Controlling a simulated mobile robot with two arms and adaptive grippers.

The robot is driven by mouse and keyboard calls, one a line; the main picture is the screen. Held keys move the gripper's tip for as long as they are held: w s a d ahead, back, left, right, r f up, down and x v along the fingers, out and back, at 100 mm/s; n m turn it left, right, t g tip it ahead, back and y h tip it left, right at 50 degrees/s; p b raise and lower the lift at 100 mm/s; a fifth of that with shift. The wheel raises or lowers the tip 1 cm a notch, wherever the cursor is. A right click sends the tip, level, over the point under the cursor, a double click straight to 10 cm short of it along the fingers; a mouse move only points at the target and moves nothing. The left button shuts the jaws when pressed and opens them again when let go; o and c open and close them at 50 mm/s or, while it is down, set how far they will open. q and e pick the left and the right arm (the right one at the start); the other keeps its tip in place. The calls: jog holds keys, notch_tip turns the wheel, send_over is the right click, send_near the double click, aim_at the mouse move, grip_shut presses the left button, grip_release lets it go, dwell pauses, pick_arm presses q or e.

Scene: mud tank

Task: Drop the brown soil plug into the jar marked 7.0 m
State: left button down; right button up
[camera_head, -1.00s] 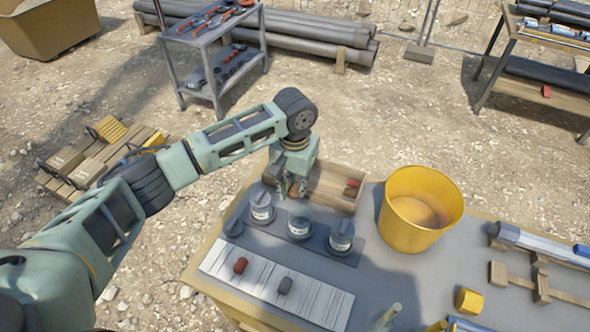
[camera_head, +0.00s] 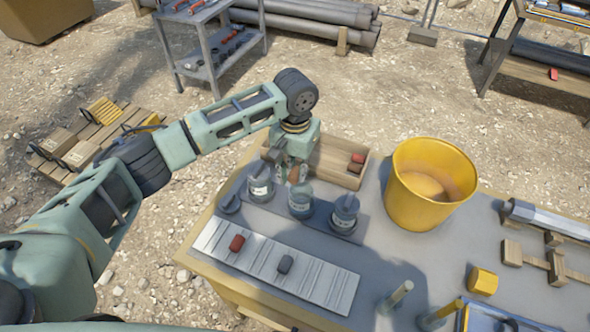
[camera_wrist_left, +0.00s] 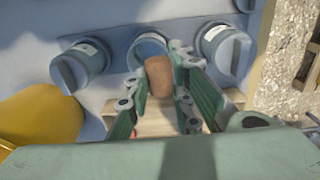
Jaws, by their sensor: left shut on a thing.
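My left gripper (camera_head: 293,176) is shut on the brown soil plug (camera_wrist_left: 160,76), a rounded brown cylinder held upright between the fingers. It is above the back of the middle jar (camera_head: 301,204), whose top shows no lid. In the left wrist view the plug partly covers this jar (camera_wrist_left: 146,45); whether it is inside the rim I cannot tell. The left jar (camera_head: 260,187) and the right jar (camera_head: 345,215) have grey lids with a raised grip. The jars carry white labels, but I cannot read their marks. My right gripper is out of view.
A loose lid (camera_head: 229,204) lies left of the jars. A white ribbed tray (camera_head: 325,289) in front holds a red plug (camera_head: 237,243) and a grey plug (camera_head: 286,264). A wooden box (camera_head: 330,174) stands behind the jars, a yellow bucket (camera_head: 424,212) to the right.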

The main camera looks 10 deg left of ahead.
aim_at(295, 171)
pick_arm(q)
jog(key=c, duration=1.5)
grip_release()
jog(key=shift+o, duration=0.2)
jog(key=shift+r, duration=0.15)
notch_tip(295, 171, up, 12)
